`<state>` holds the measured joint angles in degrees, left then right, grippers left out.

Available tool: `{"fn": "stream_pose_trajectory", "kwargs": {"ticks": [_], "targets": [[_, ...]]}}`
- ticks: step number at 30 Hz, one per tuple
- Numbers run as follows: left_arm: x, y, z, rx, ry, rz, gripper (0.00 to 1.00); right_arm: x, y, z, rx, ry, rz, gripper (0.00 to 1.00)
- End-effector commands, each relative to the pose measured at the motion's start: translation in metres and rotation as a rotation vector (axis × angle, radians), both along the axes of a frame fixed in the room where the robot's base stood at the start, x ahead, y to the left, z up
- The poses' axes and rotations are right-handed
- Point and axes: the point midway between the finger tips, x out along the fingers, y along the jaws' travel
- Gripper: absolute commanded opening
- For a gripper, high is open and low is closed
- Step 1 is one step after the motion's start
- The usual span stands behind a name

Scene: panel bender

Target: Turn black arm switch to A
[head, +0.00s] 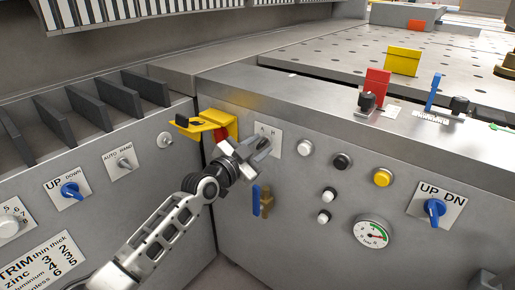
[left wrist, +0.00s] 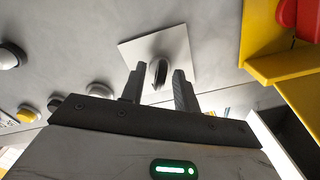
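The black arm switch (left wrist: 159,74) is a dark lever on a pale square plate (left wrist: 172,48) in the left wrist view. In the head view the plate (head: 272,137) bears the letters A and H on the grey front panel, and my gripper hides the lever. My left gripper (head: 261,147) is at the plate with its fingers apart. In the left wrist view the lever shows between the two dark fingertips (left wrist: 158,80), with a gap on each side. My right gripper is in neither view.
A yellow bracket with a red part (head: 217,130) juts out just left of the plate. A white button (head: 304,147) sits to the right, and a blue-handled valve (head: 257,201) is below. A pressure gauge (head: 371,232) is lower right.

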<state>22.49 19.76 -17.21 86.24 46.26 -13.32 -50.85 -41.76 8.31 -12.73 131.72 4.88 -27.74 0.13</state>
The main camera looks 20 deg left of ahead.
Motion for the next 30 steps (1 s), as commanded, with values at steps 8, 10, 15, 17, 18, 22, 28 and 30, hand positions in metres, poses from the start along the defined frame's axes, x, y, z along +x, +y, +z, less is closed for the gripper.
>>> {"fn": "stream_pose_trajectory", "kwargs": {"ticks": [8,10,15,17,18,22,28,30], "targets": [[-0.0003,0.0001,0.0000,-0.001,0.000,0.000,0.00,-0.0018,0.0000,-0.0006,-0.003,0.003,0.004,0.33],[-0.0003,0.0001,-0.0001,-0.001,0.000,0.000,0.00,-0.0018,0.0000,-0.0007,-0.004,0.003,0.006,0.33],[-0.0003,0.0002,-0.0002,-0.004,0.001,0.000,0.00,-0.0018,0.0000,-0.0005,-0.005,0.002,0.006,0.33],[-0.0005,0.0002,-0.0001,-0.010,0.004,0.000,0.00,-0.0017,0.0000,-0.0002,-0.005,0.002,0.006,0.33],[-0.0005,0.0002,-0.0001,-0.017,0.007,0.000,0.00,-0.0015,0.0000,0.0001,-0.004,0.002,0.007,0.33],[-0.0005,0.0003,0.0000,-0.055,0.021,0.000,0.00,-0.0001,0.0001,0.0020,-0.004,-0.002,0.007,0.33],[-0.0005,0.0004,0.0000,-0.174,0.064,0.000,0.00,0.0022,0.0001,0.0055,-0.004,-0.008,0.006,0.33],[-0.0005,0.0005,0.0001,-0.229,0.084,0.000,0.00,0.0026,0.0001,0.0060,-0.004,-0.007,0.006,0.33]]}}
